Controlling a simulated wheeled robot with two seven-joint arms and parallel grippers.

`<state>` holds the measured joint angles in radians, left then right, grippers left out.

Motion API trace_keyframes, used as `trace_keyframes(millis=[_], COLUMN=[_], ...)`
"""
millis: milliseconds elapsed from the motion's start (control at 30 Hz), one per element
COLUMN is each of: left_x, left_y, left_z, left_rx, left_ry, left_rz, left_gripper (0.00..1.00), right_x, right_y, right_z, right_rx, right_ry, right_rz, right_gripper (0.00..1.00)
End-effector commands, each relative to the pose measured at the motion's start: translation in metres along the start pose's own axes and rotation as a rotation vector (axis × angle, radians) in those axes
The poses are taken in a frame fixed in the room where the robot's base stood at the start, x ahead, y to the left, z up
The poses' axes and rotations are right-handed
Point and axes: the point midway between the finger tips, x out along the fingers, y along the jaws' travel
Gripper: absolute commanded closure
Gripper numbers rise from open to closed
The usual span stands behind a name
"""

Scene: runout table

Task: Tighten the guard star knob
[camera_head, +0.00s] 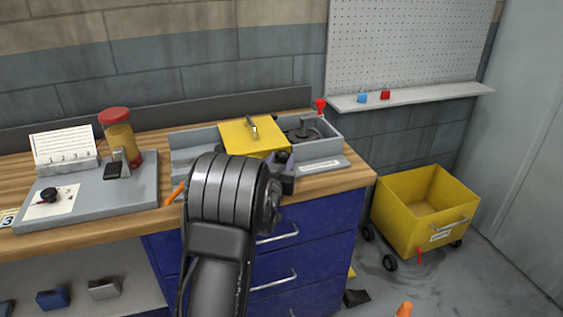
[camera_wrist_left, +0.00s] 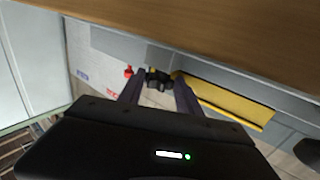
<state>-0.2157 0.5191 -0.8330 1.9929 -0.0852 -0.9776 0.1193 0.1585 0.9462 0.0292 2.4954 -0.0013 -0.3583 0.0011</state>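The guard is a yellow plate (camera_head: 252,137) with a handle on a grey housing (camera_head: 193,146); it also shows in the left wrist view (camera_wrist_left: 228,102). A small black star knob (camera_head: 283,157) sits at the housing's front, near the guard's edge. In the left wrist view the star knob (camera_wrist_left: 159,79) lies between the fingertips. My left gripper (camera_head: 281,170) is at the housing's front, partly hidden by my arm. Its fingers (camera_wrist_left: 158,88) are apart, with a narrow gap visible beside the knob; whether they touch it I cannot tell. My right gripper is not in view.
A red knob (camera_head: 320,104) rises behind the housing. A yellow wheeled bin (camera_head: 402,223) stands at right.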

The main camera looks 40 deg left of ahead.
Motion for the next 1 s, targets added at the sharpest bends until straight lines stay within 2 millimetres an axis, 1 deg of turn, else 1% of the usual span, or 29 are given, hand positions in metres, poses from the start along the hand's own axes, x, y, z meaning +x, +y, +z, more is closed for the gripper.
trace_keyframes(millis=[33,200,233,700,867,1000], left_x=[0.000,0.000,0.000,0.000,0.000,0.000], left_y=[0.000,0.000,0.000,-0.001,0.001,0.004], left_z=[0.000,0.000,0.000,0.001,-0.001,-0.002], left_rx=[0.000,0.000,0.000,-0.001,0.000,0.001], left_ry=[0.000,-0.001,-0.001,-0.003,-0.005,-0.005], left_rz=[0.000,0.000,-0.001,-0.011,-0.044,-0.101], left_gripper=[0.54,0.40,0.40,0.40,0.40,0.40], right_x=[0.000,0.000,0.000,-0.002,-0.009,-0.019], right_y=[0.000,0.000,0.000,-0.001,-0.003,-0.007], right_z=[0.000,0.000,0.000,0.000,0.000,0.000], right_rx=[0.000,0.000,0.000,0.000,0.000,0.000], right_ry=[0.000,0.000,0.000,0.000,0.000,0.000], right_rz=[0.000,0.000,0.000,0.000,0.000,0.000], right_gripper=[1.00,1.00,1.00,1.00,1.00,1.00])
